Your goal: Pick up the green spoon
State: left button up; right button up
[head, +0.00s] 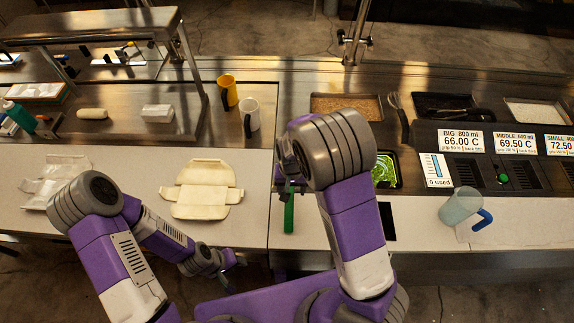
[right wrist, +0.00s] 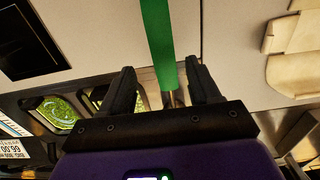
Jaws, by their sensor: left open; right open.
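The green spoon (head: 289,213) lies on the white counter, with its green handle pointing toward the front edge. Its far end is hidden under my right arm in the head view. My right gripper (right wrist: 160,68) is open and empty. In the right wrist view the green handle (right wrist: 156,35) runs up between and beyond the two fingertips, and a metal neck shows between the fingers. I cannot tell how far above the spoon the fingers are. My left gripper (head: 231,271) is open and empty, low in front of the counter, well away from the spoon.
A cream folded tray (head: 203,190) lies on the counter left of the spoon. A green-filled container (head: 384,168) sits right of my right wrist. A clear jug with a blue handle (head: 460,207) stands farther right.

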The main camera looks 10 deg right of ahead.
aim_at(290, 200)
jog(key=f, duration=0.7)
jog(key=shift+s+a, duration=0.15)
jog(key=shift+a, duration=0.15)
jog(key=shift+c, duration=0.3)
jog(key=c, duration=1)
